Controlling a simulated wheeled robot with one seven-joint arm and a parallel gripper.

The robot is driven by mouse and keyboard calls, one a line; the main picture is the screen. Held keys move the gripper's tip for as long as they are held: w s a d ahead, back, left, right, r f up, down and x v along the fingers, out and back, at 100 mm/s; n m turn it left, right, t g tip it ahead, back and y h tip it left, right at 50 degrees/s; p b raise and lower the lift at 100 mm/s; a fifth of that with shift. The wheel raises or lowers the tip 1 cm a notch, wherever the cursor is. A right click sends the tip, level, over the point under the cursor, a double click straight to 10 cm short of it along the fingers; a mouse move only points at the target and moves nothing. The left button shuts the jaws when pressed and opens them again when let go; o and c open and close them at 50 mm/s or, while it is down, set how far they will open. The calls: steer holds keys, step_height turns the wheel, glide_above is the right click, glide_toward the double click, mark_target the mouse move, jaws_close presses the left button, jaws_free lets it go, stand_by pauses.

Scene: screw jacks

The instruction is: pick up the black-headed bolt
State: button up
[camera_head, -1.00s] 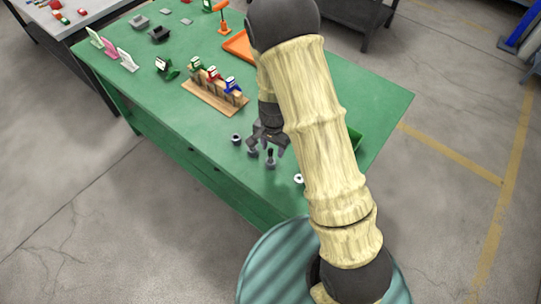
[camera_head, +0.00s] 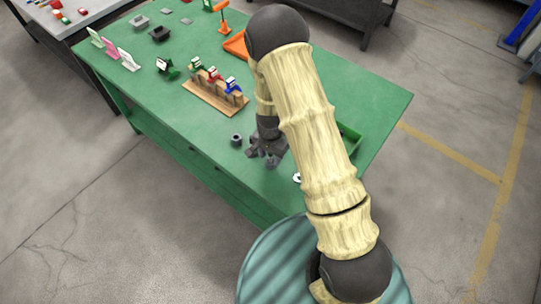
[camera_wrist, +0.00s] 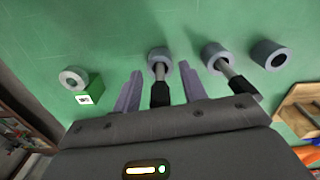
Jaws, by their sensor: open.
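In the wrist view, a bolt with a black head (camera_wrist: 160,94) and grey shank stands in a grey round collar (camera_wrist: 160,58). My gripper (camera_wrist: 160,71) is open, with one finger on each side of this bolt; I cannot tell whether either touches it. A second black-headed bolt (camera_wrist: 239,84) stands to the right, outside the fingers, in its own collar (camera_wrist: 214,50). The gripper body partly covers the near side of the heads. In the head view, my gripper (camera_head: 266,152) is low over the green table and hides both bolts.
An empty grey collar (camera_head: 236,140) stands left of my gripper. A pale ring on a green block (camera_wrist: 76,80) lies on the other side. A wooden rack (camera_head: 214,98) with several small coloured jacks is farther back. The table's front edge is close by.

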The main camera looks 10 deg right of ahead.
jaws_close()
steer(key=shift+r, duration=0.1)
step_height(320, 180, up, 10)
steer(key=shift+f+b, duration=0.1)
steer(key=shift+b, duration=0.5)
stand_by(0.5)
